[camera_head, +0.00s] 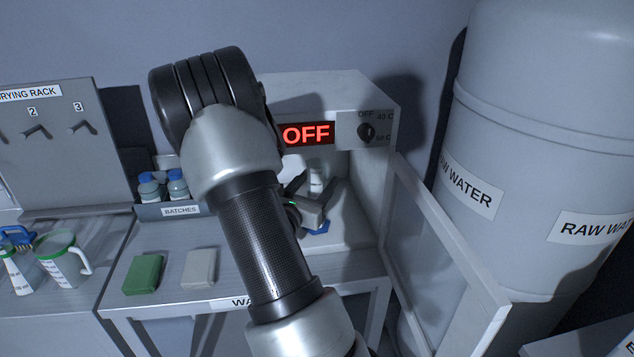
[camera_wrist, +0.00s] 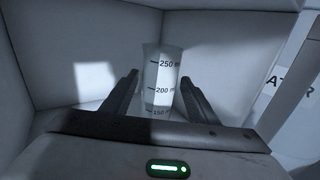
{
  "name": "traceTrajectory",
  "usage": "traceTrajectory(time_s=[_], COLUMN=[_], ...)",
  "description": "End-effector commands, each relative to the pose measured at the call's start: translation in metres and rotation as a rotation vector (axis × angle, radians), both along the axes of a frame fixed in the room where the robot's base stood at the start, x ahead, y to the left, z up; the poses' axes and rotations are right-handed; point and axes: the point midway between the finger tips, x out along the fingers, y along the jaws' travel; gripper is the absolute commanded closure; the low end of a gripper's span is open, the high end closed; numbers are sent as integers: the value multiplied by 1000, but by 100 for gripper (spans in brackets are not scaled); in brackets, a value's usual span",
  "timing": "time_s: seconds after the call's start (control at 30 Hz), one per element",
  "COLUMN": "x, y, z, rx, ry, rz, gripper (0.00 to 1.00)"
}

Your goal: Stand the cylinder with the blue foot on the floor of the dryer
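The clear measuring cylinder (camera_head: 316,178) is upright inside the dryer (camera_head: 345,95), with its blue foot (camera_head: 319,228) showing below my gripper. The foot appears to be on the dryer floor (camera_head: 350,232), though my gripper hides part of it. My gripper (camera_head: 317,182) reaches into the dryer with one finger on each side of the cylinder. In the wrist view the cylinder (camera_wrist: 162,72) shows its 250, 200 and 150 marks between the spread fingers. A gap shows at its left side, and the right side looks very close to the finger. The foot is hidden there.
The dryer door (camera_head: 440,250) stands open at the right, before the raw water tank (camera_head: 550,130). The display (camera_head: 306,134) reads OFF beside a knob (camera_head: 367,131). A batches tray (camera_head: 170,210) with blue-capped bottles, a green block (camera_head: 144,274) and a pale block (camera_head: 199,268) are left.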

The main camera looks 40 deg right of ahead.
Motion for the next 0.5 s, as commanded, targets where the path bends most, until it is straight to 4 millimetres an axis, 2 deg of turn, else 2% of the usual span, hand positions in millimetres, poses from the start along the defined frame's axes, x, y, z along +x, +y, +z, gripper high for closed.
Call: traceTrajectory(time_s=[0.23,0.37,0.5], x=[0,-7,-20], y=[1,19,47], z=[5,2,2], rx=[0,2,1], ry=[0,2,2], rz=[1,4,6], gripper=[46,46,46])
